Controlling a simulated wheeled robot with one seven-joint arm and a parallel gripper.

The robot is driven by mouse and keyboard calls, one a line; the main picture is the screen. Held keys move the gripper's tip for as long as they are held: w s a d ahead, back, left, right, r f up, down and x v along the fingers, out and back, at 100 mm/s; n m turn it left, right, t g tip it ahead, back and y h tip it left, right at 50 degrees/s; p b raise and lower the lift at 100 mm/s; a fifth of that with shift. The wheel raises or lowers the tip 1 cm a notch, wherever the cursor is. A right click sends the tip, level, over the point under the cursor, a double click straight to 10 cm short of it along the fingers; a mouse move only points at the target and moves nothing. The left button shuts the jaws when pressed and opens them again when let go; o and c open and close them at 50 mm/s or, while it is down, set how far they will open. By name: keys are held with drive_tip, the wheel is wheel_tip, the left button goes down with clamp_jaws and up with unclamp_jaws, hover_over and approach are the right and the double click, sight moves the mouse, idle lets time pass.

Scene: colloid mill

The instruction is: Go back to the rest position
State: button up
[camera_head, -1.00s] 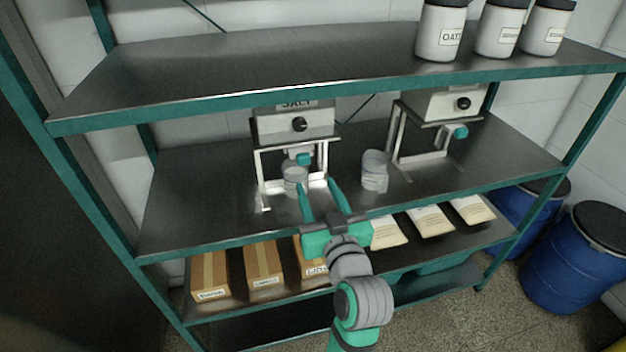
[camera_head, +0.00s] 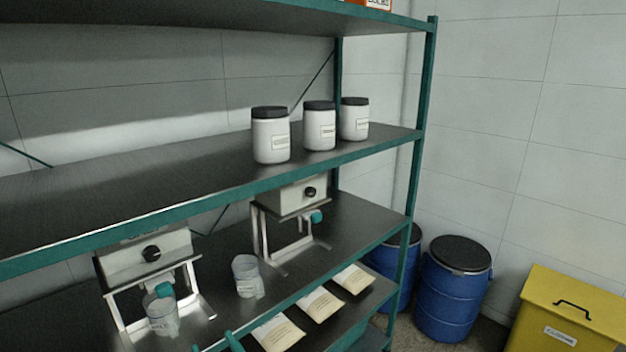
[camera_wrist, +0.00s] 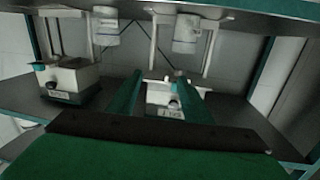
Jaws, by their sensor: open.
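My gripper (camera_head: 213,343) shows only by its two teal fingertips at the bottom edge of the head view. They are apart, with nothing between them. In the upside-down wrist view, the fingers (camera_wrist: 160,80) are spread, with a labelled dispenser (camera_wrist: 165,97) visible beyond them. A clear cup (camera_head: 162,317) stands in the stand under the left dispenser (camera_head: 147,256); it also shows in the wrist view (camera_wrist: 187,33). The gripper is to the right of this cup in the head view. The rest of my arm is out of view.
A second cup (camera_head: 247,277) stands between the left dispenser and the right dispenser (camera_head: 300,194). Several pale packets (camera_head: 320,303) lie on the lower shelf. White jars (camera_head: 270,138) stand on the shelf above (camera_head: 130,190). Blue drums (camera_head: 452,290) and a yellow bin (camera_head: 570,318) stand right.

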drive_tip(key=s+d+f+m+t+h, duration=0.15)
drive_tip(key=s+d+f+h, duration=0.25)
drive_tip(key=s+d+f, duration=0.4)
drive_tip(key=s+d+f+m+h, duration=0.3)
drive_tip(key=d+f, duration=0.4)
drive_tip(key=f, duration=0.3)
drive_tip(key=s+d+f+m+h, duration=0.1)
drive_tip(key=s+d, duration=0.1)
drive_tip(key=s, duration=0.9)
drive_tip(key=s+d+f+m+h, duration=0.1)
drive_tip(key=s+d+f+h, duration=0.1)
drive_tip(key=s, duration=0.9)
drive_tip(key=shift+s+d+h, duration=0.2)
drive_tip(key=shift+d+h, duration=0.1)
drive_tip(key=shift+d, duration=0.35)
